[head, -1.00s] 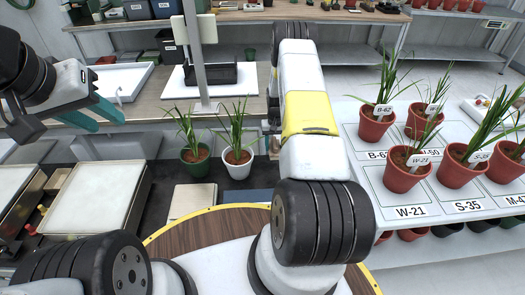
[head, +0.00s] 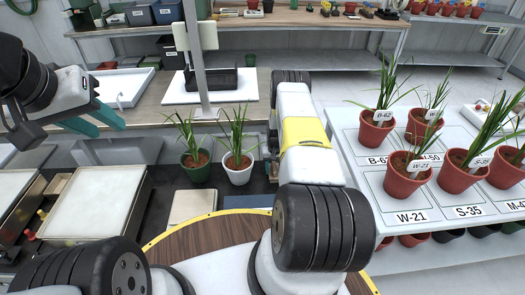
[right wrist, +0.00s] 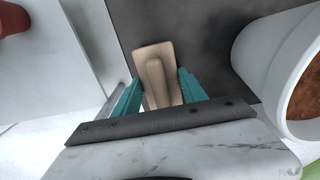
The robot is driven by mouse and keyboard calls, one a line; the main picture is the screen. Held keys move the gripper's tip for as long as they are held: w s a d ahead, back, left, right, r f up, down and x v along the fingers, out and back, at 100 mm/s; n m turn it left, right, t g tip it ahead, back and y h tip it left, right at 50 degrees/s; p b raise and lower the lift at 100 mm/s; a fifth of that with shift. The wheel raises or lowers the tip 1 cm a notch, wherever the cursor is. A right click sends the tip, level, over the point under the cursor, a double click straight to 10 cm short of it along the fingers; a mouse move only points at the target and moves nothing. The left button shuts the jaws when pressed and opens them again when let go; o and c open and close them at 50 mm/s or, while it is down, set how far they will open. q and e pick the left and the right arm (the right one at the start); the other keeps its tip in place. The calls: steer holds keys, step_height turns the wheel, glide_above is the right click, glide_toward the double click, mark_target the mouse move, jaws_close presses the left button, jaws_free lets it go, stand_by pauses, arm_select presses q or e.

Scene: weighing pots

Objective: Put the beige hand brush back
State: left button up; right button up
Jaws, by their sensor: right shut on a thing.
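The beige hand brush (right wrist: 155,70) shows in the right wrist view, between the two teal fingers of my right gripper (right wrist: 158,90). The gripper is shut on it. A dark surface lies behind the brush; I cannot tell whether the brush touches it. In the head view my right arm hides the right gripper and the brush. My left gripper (head: 94,121) is at the left of the head view, its teal fingers apart and empty, above the bench.
A white pot (right wrist: 265,65) is close on the right in the wrist view. In the head view, green (head: 196,173) and white (head: 239,175) pots with plants stand left of my right arm. Labelled red pots, including W-21 (head: 404,185), stand on the white table (head: 352,150) at right.

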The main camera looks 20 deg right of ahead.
steer(key=o, duration=1.3)
steer(key=shift+f, duration=0.1)
step_height(320, 180, up, 12)
steer(key=shift+f, duration=0.1)
step_height(320, 180, up, 18)
steer(key=t, duration=0.1)
glide_above(274, 166)
steer(key=a, duration=0.3)
steer(key=s+a+r+n+t, duration=0.1)
steer(key=s+a+r, duration=0.2)
steer(key=r, duration=0.5)
steer(key=s+a+r+t, duration=0.1)
steer(key=s+a+r, duration=0.15)
steer(key=r, duration=0.65)
steer(key=s+a+r+n+t+y, duration=0.15)
steer(key=s+a+r, duration=0.35)
steer(key=s+r, duration=0.65)
steer(key=s+a+r+t, duration=0.1)
steer(key=s+a, duration=0.1)
steer(key=s, duration=0.6)
steer(key=s+a+r+n, duration=0.1)
steer(key=s+a, duration=0.1)
steer(key=s, duration=0.6)
steer(key=shift+t+y, duration=0.35)
